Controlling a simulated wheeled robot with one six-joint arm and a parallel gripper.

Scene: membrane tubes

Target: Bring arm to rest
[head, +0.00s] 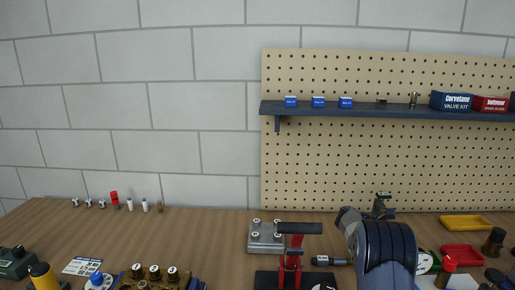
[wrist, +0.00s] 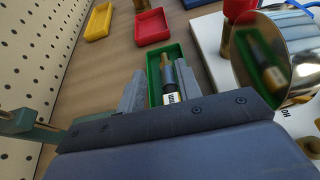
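My arm (head: 385,248) rises at the lower right of the head view and hides its own gripper there. In the wrist view my gripper (wrist: 160,85) has its two grey fingers apart. A dark cylinder with a white and yellow label (wrist: 170,85) shows between the fingers, in or over a green tray (wrist: 152,62). Green shows between the left finger and the cylinder, so the fingers do not appear closed on it. The cylinder's near end is hidden by the gripper body.
Red (wrist: 152,26) and yellow (wrist: 99,21) trays stand beyond. A shiny cylinder (wrist: 285,55) and white board (wrist: 207,40) are close on the right; pegboard (wrist: 35,50) is on the left. A red-handled press (head: 291,262) stands left of my arm in the head view.

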